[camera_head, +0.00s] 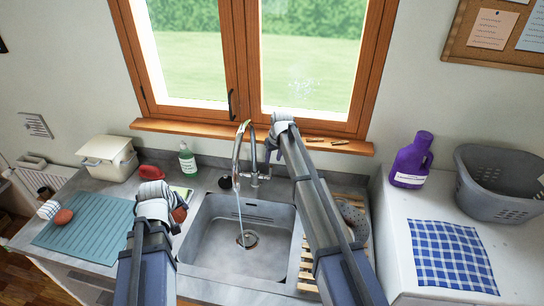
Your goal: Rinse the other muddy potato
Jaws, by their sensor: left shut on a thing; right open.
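My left gripper (163,204) is at the left edge of the sink, over the counter, shut on a brown potato (181,214). The gripper hides much of this potato, so I cannot tell how muddy it is. A reddish-brown potato (64,217) lies on the blue ribbed mat (85,235) at the left. Water (240,215) runs from the curved tap (238,145) into the grey sink (205,245). My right gripper (273,152) is open beside the tap, near its lever; I cannot tell whether it touches it.
A green bottle (187,160), a red object (151,172) and a cream bin (107,158) stand behind on the counter. A wooden rack (308,270) lies right of the sink, partly under my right arm. A purple jug (411,160) and grey basket (495,185) stand further right.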

